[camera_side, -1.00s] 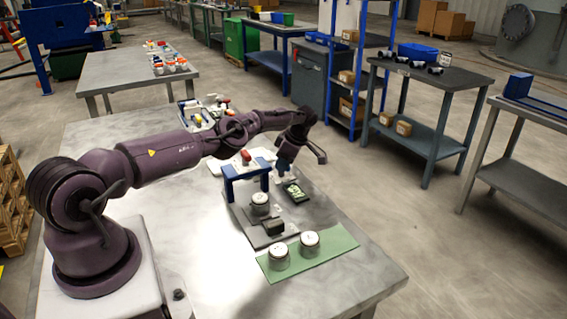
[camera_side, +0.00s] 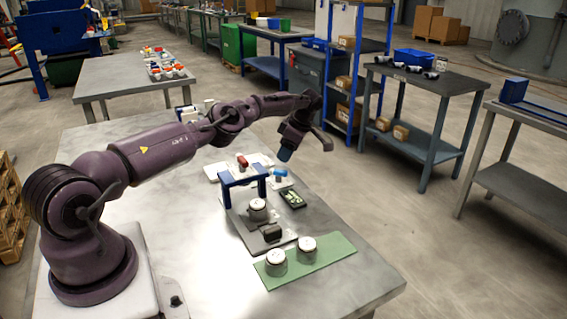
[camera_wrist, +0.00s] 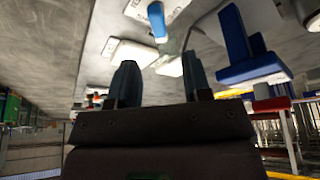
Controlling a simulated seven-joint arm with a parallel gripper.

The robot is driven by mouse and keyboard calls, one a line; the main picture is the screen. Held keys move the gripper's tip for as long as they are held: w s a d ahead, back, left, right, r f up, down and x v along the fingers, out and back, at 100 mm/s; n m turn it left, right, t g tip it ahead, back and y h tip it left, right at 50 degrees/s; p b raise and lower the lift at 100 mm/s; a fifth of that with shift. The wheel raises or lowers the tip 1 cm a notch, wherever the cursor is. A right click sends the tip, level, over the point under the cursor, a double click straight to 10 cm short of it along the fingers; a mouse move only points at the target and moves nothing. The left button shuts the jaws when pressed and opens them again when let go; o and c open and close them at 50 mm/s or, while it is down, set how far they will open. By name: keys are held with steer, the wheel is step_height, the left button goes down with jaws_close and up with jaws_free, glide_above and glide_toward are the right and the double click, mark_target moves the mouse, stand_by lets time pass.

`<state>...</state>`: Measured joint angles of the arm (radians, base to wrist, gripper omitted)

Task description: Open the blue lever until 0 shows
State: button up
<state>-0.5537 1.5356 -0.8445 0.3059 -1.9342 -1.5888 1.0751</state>
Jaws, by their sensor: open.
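The blue lever (camera_side: 279,172) sits on a white base behind the blue press frame (camera_side: 243,179) in the side view. It also shows as a blue bar near the top of the wrist view (camera_wrist: 157,21). My gripper (camera_side: 285,155) is above the lever, apart from it. In the wrist view its two fingers (camera_wrist: 161,80) are spread with nothing between them.
A round white-topped canister (camera_side: 258,210) is under the press frame. Two more canisters (camera_side: 276,262) stand on a green mat (camera_side: 334,247).

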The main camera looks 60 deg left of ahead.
mark_target(287, 172)
step_height(287, 172, up, 5)
steer(key=shift+r, duration=0.2)
